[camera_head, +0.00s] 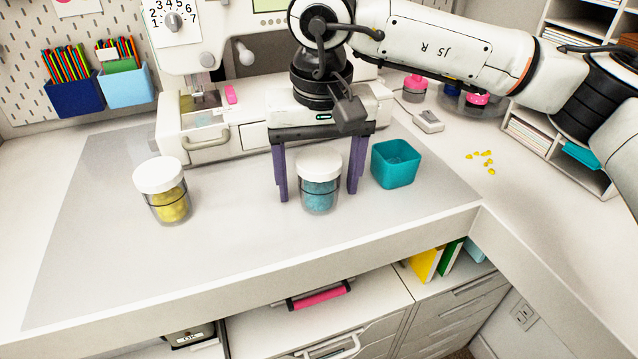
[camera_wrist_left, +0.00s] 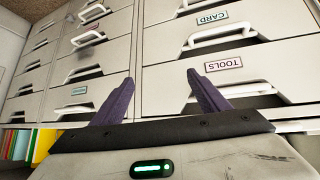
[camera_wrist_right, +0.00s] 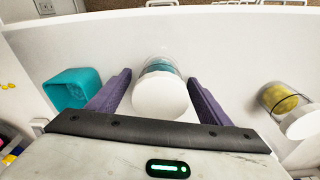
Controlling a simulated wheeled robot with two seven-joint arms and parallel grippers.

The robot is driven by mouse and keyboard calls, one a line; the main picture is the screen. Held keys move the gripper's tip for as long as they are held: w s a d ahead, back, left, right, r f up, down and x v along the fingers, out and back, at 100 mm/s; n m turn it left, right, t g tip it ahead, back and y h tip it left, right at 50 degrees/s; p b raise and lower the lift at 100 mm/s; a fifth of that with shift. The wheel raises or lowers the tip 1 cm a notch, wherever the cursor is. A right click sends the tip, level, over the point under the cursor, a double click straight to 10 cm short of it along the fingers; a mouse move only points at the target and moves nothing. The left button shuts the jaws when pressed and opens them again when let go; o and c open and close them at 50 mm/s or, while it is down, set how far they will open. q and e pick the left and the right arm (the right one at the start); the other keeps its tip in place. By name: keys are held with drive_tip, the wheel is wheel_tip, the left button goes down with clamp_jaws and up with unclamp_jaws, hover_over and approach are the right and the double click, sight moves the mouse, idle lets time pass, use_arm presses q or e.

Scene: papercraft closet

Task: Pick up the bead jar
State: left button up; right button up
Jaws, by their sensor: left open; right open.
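A clear jar of blue beads (camera_head: 319,192) with a white lid stands upright on the desk. In the right wrist view the blue bead jar (camera_wrist_right: 160,92) shows its lid between the two purple fingers. My right gripper (camera_head: 318,190) is open, pointing down, with a finger on each side of this jar; I see gaps and no clear contact. A second jar with yellow beads (camera_head: 169,200) and a white lid stands to the left, also in the right wrist view (camera_wrist_right: 284,104). My left gripper (camera_wrist_left: 160,95) is open and empty, facing drawer fronts.
A teal square cup (camera_head: 396,165) stands just right of the right gripper. A sewing machine (camera_head: 222,140) stands behind. Small yellow pieces (camera_head: 486,160) lie on the right desk. The mat (camera_head: 100,240) is clear at the left and front. Labelled drawers (camera_wrist_left: 230,65) face the left wrist.

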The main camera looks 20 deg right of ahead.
drive_tip(key=shift+c, duration=0.4)
drive_tip(key=c, duration=1.1)
drive_tip(key=shift+r, duration=0.1)
